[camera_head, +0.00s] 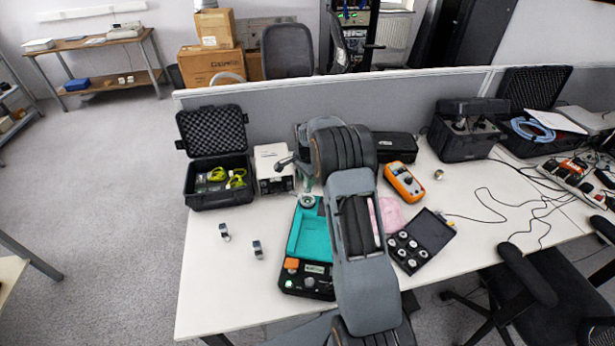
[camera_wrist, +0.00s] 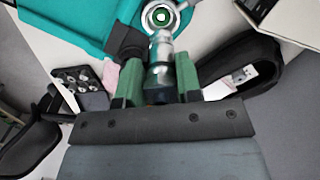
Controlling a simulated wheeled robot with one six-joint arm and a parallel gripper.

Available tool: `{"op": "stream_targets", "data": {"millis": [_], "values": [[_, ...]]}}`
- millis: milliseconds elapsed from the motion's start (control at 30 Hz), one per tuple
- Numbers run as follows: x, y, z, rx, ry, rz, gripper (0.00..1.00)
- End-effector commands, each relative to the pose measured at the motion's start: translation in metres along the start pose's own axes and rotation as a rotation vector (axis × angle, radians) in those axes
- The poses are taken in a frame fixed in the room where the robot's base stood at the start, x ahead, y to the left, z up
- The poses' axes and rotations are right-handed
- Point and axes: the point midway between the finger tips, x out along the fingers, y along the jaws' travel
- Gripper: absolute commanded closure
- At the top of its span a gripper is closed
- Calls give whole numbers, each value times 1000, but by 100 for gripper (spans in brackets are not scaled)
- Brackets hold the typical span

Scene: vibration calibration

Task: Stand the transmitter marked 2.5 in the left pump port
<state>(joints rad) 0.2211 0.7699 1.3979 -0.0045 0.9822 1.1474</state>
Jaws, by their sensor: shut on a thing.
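My gripper (camera_wrist: 159,78) has green fingers, shut on a metal cylinder (camera_wrist: 162,50), probably a transmitter; no 2.5 mark is readable. In the wrist view the cylinder points toward a round metal ring (camera_wrist: 149,17) with a green-edged centre. I cannot tell whether they touch. In the head view my arm largely hides the gripper, and a round metal fitting (camera_head: 307,201) shows at the back of a teal-topped unit (camera_head: 308,235). Two small grey-and-dark pieces, a left one (camera_head: 224,231) and a right one (camera_head: 257,249), stand on the table. I cannot tell which thing is the left pump port.
An open black case (camera_head: 436,228) with several round metal pieces lies right of my arm, near a pink cloth (camera_head: 390,213) and an orange meter (camera_head: 404,182). A beige instrument (camera_head: 273,160) and an open hard case (camera_head: 217,195) stand back left. The table's front left is clear.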

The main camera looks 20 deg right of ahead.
Motion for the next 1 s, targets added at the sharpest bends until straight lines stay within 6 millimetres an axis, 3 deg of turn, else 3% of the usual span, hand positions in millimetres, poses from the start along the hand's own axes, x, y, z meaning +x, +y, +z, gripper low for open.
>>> {"op": "stream_targets", "data": {"millis": [600,1000], "values": [[45,0,-2,4,0,-1,96],[50,0,-2,4,1,-1,96]]}}
